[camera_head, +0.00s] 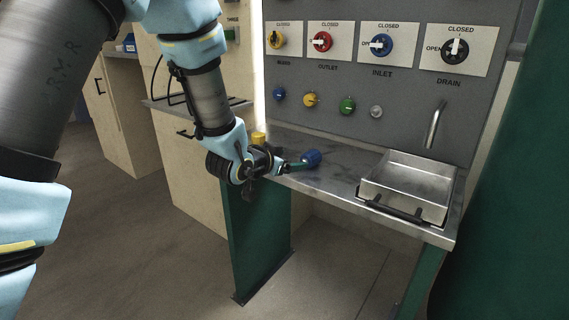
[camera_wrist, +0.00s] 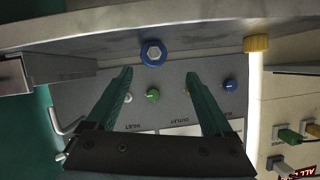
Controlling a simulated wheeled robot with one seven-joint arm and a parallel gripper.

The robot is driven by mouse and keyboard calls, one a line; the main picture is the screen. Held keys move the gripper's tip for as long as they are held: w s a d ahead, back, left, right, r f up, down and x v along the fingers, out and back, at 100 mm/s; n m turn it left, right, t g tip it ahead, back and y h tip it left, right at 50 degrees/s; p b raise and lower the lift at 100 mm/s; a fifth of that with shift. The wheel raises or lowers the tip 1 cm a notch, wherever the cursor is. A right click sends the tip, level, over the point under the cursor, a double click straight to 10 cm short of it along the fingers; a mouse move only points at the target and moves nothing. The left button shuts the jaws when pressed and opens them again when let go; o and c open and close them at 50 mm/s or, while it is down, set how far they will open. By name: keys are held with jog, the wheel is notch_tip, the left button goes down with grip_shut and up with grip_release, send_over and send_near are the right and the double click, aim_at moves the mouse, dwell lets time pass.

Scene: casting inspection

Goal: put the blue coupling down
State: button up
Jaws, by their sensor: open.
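The blue coupling (camera_head: 311,158) stands on the metal bench near its front edge. In the wrist view the blue coupling (camera_wrist: 153,53) shows a pale hexagonal centre and lies just beyond the fingertips, between their lines. My gripper (camera_head: 298,166) is at the bench's front edge, just left of the coupling in the head view. In the wrist view my gripper (camera_wrist: 160,76) has its two green fingers spread wide with nothing between the tips. The coupling's underside is hidden.
A yellow coupling (camera_head: 258,138) stands on the bench to the left. A metal tray (camera_head: 440,207) sits at the right end under a tap (camera_head: 434,124). A grey panel (camera_head: 400,85) with valve knobs and coloured fittings rises behind. Bare bench lies between coupling and tray.

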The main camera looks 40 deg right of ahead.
jog(key=w+a+n+t+y, duration=0.1)
jog(key=w+a+n+y, duration=0.4)
jog(key=a, duration=0.9)
jog(key=w+a+n+t+y, duration=0.1)
jog(key=w+a+n+y, duration=0.2)
jog(key=w+a, duration=0.75)
jog(key=s+a+n+g+y, duration=0.2)
jog(key=s+a, duration=0.5)
jog(key=a, duration=0.6)
jog(key=s+a+n+g+y, duration=0.2)
jog(key=s+a+n, duration=0.3)
jog(key=a, duration=0.8)
jog(key=s, duration=0.2)
jog(key=shift+s+f+g+y, duration=0.3)
jog(key=shift+s+g, duration=0.1)
notch_tip(320, 180, up, 3)
jog(key=p, duration=0.2)
jog(key=shift+a+f+p, duration=0.1)
jog(key=shift+p, duration=0.2)
